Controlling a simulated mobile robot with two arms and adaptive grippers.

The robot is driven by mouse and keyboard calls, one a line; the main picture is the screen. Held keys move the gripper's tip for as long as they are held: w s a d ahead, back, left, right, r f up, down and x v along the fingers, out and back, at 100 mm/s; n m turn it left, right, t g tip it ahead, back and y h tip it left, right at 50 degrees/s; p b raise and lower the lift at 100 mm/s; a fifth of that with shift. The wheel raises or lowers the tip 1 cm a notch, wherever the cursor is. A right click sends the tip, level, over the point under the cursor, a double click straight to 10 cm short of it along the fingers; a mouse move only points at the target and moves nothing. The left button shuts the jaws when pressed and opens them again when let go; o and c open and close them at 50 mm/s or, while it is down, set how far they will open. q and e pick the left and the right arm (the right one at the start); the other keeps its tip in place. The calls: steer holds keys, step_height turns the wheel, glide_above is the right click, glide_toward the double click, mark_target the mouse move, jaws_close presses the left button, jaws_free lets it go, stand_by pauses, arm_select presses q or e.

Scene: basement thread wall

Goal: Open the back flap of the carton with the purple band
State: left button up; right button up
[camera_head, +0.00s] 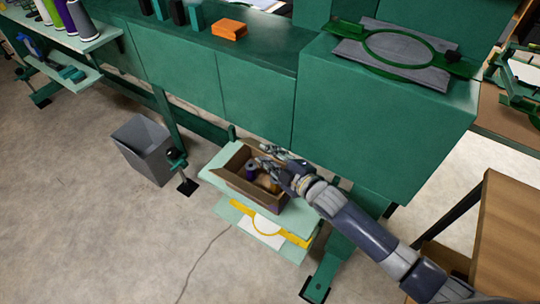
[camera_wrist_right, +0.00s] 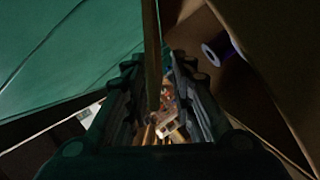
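The open brown carton (camera_head: 239,184) stands on a pale green shelf under the green machine. A spool with purple on it (camera_head: 250,171) and a round tan item lie inside. A little purple shows low on the carton's near side. My right gripper (camera_head: 268,158) is over the carton's back right part and hides some of its rim. In the wrist view the fingers of my right gripper (camera_wrist_right: 156,100) are apart, with a thin cardboard flap (camera_wrist_right: 152,50) seen edge-on between them. I cannot tell whether they touch it. My left gripper is not in view.
The green cabinet (camera_head: 375,115) rises close behind the carton. A lower shelf holds a yellow hoop (camera_head: 267,225). A grey bin (camera_head: 146,150) stands on the floor to the left. A wooden table (camera_head: 510,235) is at the right. Floor at front left is clear.

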jaws_close()
steer(key=shift+r, duration=0.1)
